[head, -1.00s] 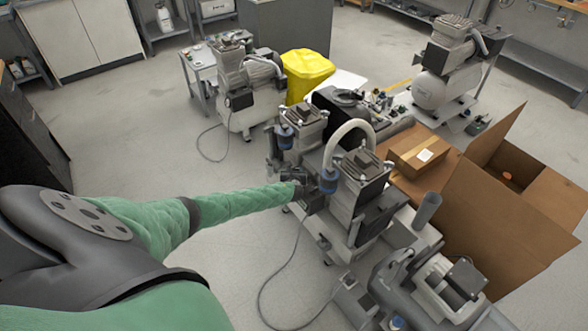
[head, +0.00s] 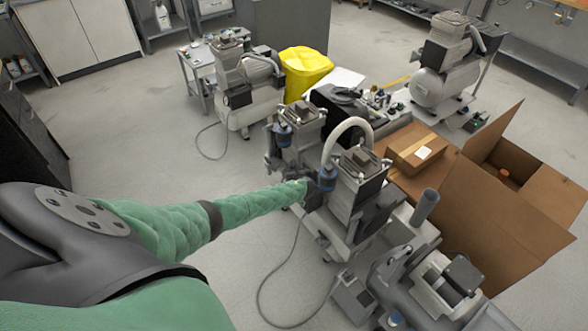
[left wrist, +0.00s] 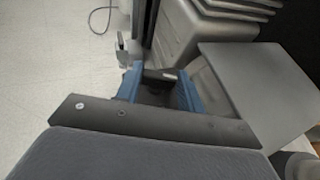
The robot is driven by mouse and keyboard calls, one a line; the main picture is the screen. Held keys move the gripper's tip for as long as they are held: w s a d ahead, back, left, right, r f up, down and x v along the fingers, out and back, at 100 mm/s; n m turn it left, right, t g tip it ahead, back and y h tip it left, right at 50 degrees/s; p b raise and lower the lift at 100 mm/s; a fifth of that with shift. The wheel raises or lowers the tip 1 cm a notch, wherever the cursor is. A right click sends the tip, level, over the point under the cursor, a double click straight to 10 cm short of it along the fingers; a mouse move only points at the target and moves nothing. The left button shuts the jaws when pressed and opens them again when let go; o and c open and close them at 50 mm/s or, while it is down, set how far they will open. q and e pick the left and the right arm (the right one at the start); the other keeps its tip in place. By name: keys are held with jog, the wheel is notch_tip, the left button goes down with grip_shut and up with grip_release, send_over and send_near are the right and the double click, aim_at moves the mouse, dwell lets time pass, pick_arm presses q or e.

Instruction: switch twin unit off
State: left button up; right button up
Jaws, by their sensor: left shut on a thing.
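The twin unit (head: 352,203) is the grey compressor with two finned heads and a white curved hose, in the middle of the head view. My left arm reaches its near left side. My left gripper (head: 314,191) is small and partly hidden against the unit there. In the left wrist view, the blue fingers of my left gripper (left wrist: 162,88) are shut on a small dark switch part (left wrist: 162,76) between them. The switch's setting cannot be read. Grey casing and fins of the unit fill the upper right of that view. My right gripper is not in view.
A third compressor (head: 440,82) is at the back right. An open cardboard box (head: 490,215) stands right of the twin unit. A cable (head: 262,285) lies on the floor. The left floor is clear.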

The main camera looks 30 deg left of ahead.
pick_arm(q)
jog(key=o, duration=1)
jog(key=v, duration=0.6)
jog(key=shift+s+d, duration=0.15)
jog(key=shift+s+d+r, duration=0.3)
jog(key=shift+s+d, duration=0.05)
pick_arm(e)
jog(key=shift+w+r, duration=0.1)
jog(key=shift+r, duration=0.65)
pick_arm(q)
jog(key=shift+c, duration=0.4)
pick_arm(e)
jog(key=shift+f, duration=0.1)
